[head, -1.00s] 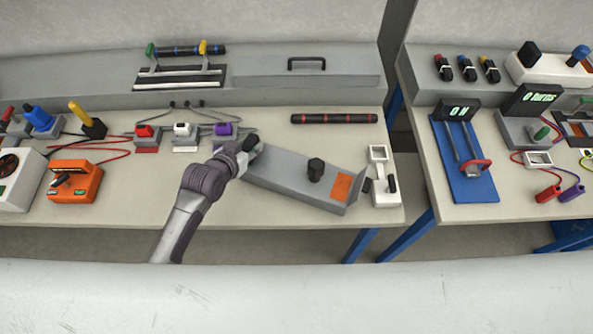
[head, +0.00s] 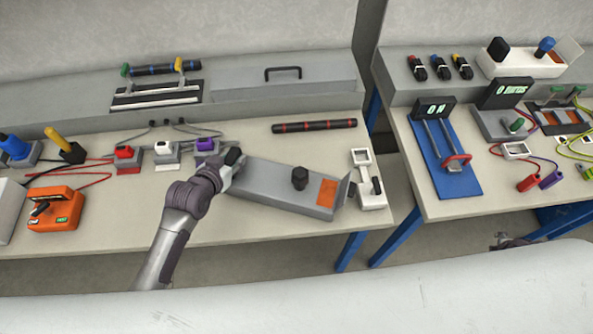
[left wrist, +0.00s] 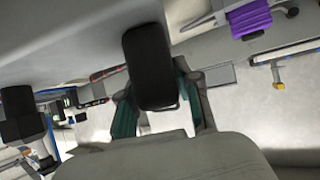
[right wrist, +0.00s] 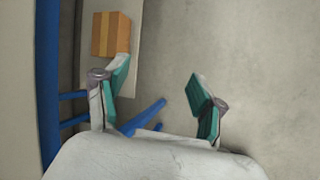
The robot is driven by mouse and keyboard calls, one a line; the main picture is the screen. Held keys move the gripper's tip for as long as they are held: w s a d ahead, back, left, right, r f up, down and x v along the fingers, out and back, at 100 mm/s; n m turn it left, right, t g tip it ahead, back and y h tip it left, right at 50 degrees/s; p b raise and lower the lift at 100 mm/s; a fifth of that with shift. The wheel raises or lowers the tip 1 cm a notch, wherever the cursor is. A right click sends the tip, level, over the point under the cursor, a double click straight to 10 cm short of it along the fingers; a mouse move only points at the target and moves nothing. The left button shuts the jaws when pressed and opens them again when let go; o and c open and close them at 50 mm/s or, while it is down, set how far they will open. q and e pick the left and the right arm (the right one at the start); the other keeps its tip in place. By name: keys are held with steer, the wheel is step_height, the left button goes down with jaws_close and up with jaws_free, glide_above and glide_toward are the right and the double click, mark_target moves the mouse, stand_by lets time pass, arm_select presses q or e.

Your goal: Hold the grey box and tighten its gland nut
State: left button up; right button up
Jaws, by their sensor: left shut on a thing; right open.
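The grey box (head: 268,188) lies on the near table, with an orange patch and a raised flap at its right end. A black faceted knob, likely the gland nut (head: 300,178), stands upright on its top; it also shows at the left of the left wrist view (left wrist: 20,118). My left gripper (head: 229,167) is shut on a black grip at the box's left end; this black grip (left wrist: 150,65) fills the space between the fingers in the left wrist view. My right gripper (right wrist: 155,85) is open and empty, over the floor, away from the box.
A white fixture (head: 368,188) stands just right of the box. A dark red-banded rod (head: 314,126) lies behind it. Red, white and purple connectors (head: 207,146) sit behind my left gripper. A gap separates the tables. An orange-brown box (right wrist: 111,35) shows in the right wrist view.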

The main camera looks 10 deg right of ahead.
steer(key=w+d+r+n+h, duration=0.1)
steer(key=w+d+r+n, duration=0.2)
steer(key=d+r, duration=0.35)
steer(key=w+d+r+n+h, duration=0.1)
steer(key=w+d+r+n, duration=0.15)
steer(key=r, duration=0.65)
steer(key=w+a+t+y, duration=0.1)
steer(key=w+a, duration=0.2)
steer(key=a, duration=0.1)
steer(key=w+a+r+m, duration=0.1)
steer(key=w+a, duration=0.3)
steer(key=a, duration=0.1)
steer(key=w+a+r+t+y, duration=0.1)
steer(key=w+a, duration=0.2)
steer(key=a, duration=0.1)
steer(key=shift+w+a+m+t+y, duration=0.15)
steer(key=shift+w+m+t+y, duration=0.15)
steer(key=shift+w, duration=0.1)
steer(key=w+a+r+m+y, duration=0.1)
steer(key=w+a+m+y, duration=0.15)
steer(key=a, duration=0.65)
steer(key=w+a+m+y, duration=0.15)
steer(key=w+a, duration=0.25)
steer(key=a, duration=0.5)
steer(key=n+g+y, duration=0.2)
steer(key=g+y, duration=0.3)
steer(key=y, duration=0.5)
glide_toward(297, 172)
steer(key=x, duration=1)
steer(key=shift+a+f, duration=0.1)
